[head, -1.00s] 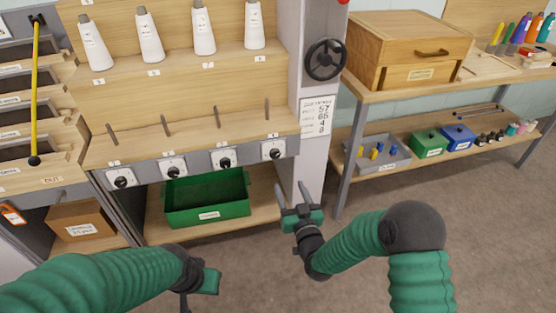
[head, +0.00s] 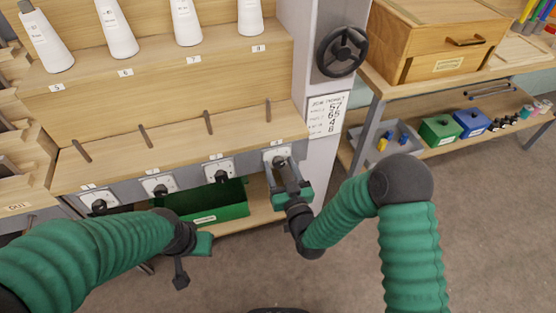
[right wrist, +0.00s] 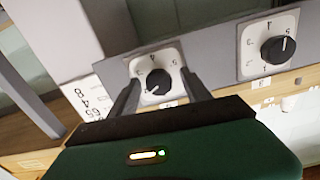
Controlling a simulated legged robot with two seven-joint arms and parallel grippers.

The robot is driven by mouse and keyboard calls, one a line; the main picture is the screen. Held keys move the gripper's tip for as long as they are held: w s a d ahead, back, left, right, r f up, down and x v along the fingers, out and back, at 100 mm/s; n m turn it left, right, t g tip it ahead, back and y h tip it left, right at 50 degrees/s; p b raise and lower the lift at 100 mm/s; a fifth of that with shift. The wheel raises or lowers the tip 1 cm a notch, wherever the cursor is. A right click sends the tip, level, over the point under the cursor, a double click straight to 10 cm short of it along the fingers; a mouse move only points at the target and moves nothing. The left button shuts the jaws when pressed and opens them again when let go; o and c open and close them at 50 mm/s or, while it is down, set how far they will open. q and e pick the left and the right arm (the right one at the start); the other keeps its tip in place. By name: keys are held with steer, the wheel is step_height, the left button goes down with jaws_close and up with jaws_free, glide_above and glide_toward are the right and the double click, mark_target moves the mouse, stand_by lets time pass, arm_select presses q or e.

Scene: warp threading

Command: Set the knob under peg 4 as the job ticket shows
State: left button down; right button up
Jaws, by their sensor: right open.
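The knob under peg 4 is the rightmost dial on the grey rail. In the right wrist view this black knob (right wrist: 158,82) sits on a white numbered plate, its pale mark seeming to point lower left. My right gripper (head: 283,168) is open in front of it, one finger on each side. Contact cannot be told. Peg 4 (head: 268,111) stands on the ledge above.
A neighbouring knob (head: 221,174) is left of my right gripper. A green bin (head: 205,205) stands under the rail. A black handwheel (head: 342,52) juts from the post. The shelf at right holds a grey tray, green and blue boxes. The floor in front is clear.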

steer(key=shift+d, duration=0.15)
steer(key=shift+c, duration=0.7)
jaws_close()
steer(key=m+p, duration=0.1)
steer(key=m, duration=0.4)
steer(key=shift+r+m, duration=0.1)
steer(key=shift+m, duration=0.2)
steer(key=m+p, duration=0.2)
steer(key=m, duration=0.4)
steer(key=m+p, duration=0.1)
steer(key=m, duration=0.5)
steer(key=shift+d+m, duration=0.1)
steer(key=shift+m, duration=0.3)
steer(key=m, duration=0.5)
steer(key=shift+f+p, duration=0.3)
steer(key=shift+p, duration=0.1)
steer(key=shift+m, duration=0.3)
